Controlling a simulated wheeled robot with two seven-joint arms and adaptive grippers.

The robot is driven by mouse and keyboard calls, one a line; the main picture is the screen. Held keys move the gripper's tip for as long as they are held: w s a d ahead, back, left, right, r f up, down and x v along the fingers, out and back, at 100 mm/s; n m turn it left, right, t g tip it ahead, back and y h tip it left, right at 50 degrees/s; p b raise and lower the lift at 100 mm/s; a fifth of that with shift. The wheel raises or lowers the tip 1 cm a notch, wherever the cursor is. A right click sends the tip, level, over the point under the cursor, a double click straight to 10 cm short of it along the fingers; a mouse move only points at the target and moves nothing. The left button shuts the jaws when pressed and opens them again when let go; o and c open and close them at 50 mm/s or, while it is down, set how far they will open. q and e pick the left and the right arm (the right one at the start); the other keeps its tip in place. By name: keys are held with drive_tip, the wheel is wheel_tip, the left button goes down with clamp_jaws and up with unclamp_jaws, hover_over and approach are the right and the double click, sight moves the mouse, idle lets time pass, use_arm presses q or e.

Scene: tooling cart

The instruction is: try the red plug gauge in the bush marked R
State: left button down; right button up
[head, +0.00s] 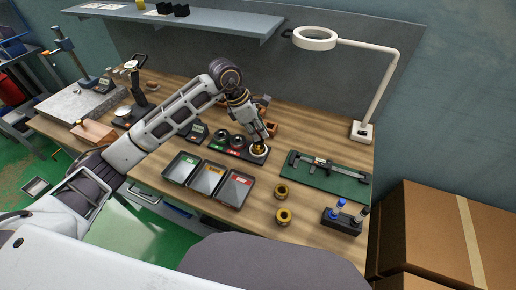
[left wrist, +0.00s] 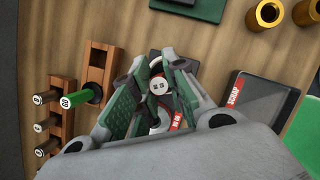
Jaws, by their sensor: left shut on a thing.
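My left gripper (head: 259,141) is shut on a plug gauge, whose pale round end face (left wrist: 158,85) shows between the fingers in the left wrist view. The colour of its body is hidden. In the head view the gripper points down just over a brass bush (head: 258,149) in a pale ring at the right end of a dark stand. I cannot tell whether the gauge is in the bush or above it, nor read the bush's mark. A green plug gauge (left wrist: 78,97) sits in a wooden holder. My right gripper is not in view.
Two loose brass bushes (head: 282,190) (head: 283,215) stand on the bench. A tray with a red label (head: 233,191) reads SCRAP in the left wrist view (left wrist: 255,92). A green mat (head: 336,183) holds a tool. A lamp (head: 362,130) stands at the back right.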

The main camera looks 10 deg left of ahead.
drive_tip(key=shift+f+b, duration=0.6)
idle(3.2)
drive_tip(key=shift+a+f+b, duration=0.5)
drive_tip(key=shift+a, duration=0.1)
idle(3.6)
